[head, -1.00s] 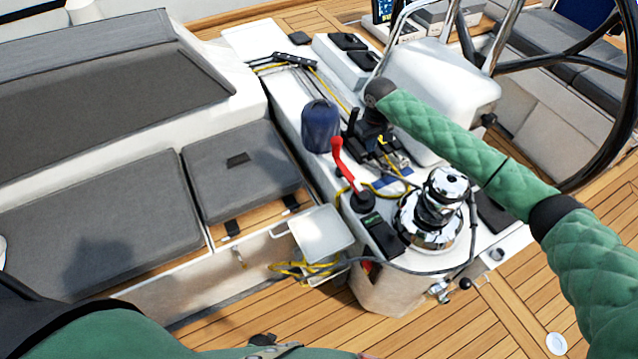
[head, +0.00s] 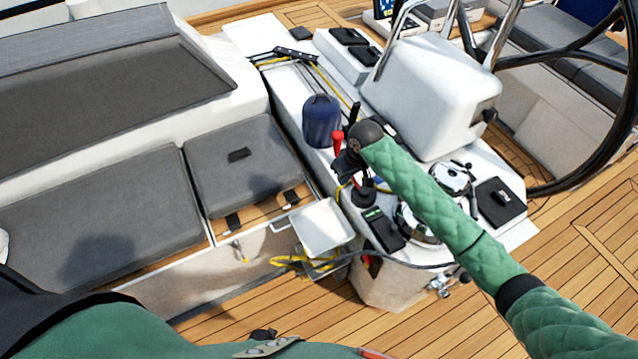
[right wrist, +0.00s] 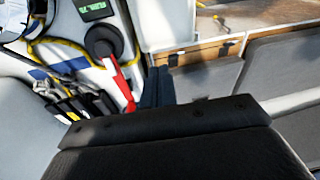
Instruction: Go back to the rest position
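My right arm comes in from the lower right in the head view, and its gripper (head: 348,162) is over the white console, overlapping the red-handled lever (head: 337,142) in the picture. In the right wrist view the black gripper body fills the bottom. Two dark strips that look like its fingers (right wrist: 156,87) lie close together with nothing seen between them. The red lever (right wrist: 122,80) stands left of them, apart in that picture. My left gripper is not in view.
A chrome winch (head: 455,178), partly behind my arm, and a blue cover (head: 321,121) stand on the console (head: 385,290). The steering wheel (head: 600,165) is at right, grey cushions (head: 95,225) at left. The teak deck (head: 590,260) on the right is clear.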

